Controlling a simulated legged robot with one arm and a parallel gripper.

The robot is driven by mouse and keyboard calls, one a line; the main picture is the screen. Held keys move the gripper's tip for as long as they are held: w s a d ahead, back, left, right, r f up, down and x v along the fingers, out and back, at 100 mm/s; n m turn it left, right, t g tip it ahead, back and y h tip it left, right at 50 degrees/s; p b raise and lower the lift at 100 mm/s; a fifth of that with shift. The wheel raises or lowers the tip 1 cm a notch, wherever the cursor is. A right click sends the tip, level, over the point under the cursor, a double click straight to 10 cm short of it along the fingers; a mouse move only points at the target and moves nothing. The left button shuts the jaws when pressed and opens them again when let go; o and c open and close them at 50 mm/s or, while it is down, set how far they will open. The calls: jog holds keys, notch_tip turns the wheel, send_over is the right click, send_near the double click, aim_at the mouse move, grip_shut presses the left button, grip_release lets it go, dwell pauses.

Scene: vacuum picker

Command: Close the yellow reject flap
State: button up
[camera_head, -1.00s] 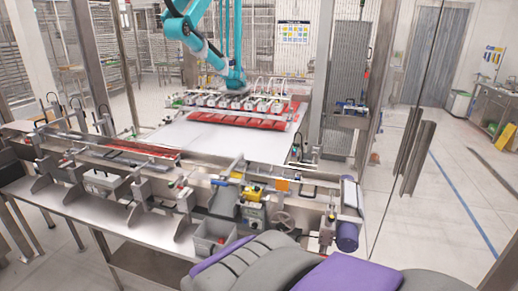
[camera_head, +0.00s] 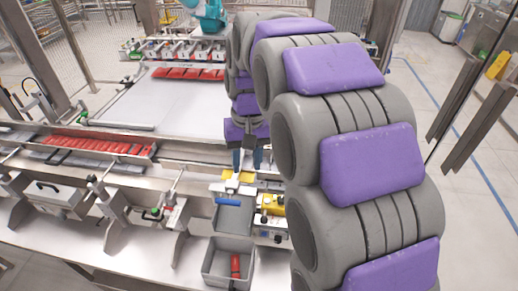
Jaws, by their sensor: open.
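The yellow reject flap (camera_head: 231,187) sits at the top of the grey chute (camera_head: 233,214), on the near rail of the conveyor. Whether it lies flat or tilted is hard to tell at this size. My gripper (camera_head: 247,160) points down just above and behind the flap, its two dark blue fingers apart and nothing visible between them. I cannot tell whether a finger touches the flap. My own grey and purple arm covers the area to the right of the flap.
A grey bin (camera_head: 207,262) below the chute holds a red item (camera_head: 236,266). A yellow control box (camera_head: 272,204) stands close right of the chute. Red packs (camera_head: 85,147) lie along the conveyor at left. A teal picker arm (camera_head: 207,14) is at the back.

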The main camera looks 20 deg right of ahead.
jog(key=w+d+m, duration=0.1)
jog(key=w+d, duration=0.3)
jog(key=w, duration=0.9)
jog(key=w+d+f+m+t, duration=0.1)
jog(key=w+d+f, duration=0.3)
jog(key=w+d, duration=0.25)
jog(key=w+d+f+t, duration=0.1)
jog(key=w+d+f, duration=0.2)
jog(key=w+d, duration=0.3)
jog(key=shift+y, duration=0.3)
jog(key=f+b, duration=0.1)
jog(key=f, duration=0.4)
jog(key=a+f+b, duration=0.1)
jog(key=f+b, duration=0.1)
jog(key=f, duration=0.4)
jog(key=a+f+b, duration=0.1)
jog(key=f, duration=0.4)
jog(key=shift+s+f+b, duration=0.2)
jog(key=shift+f+b, duration=0.15)
grip_shut()
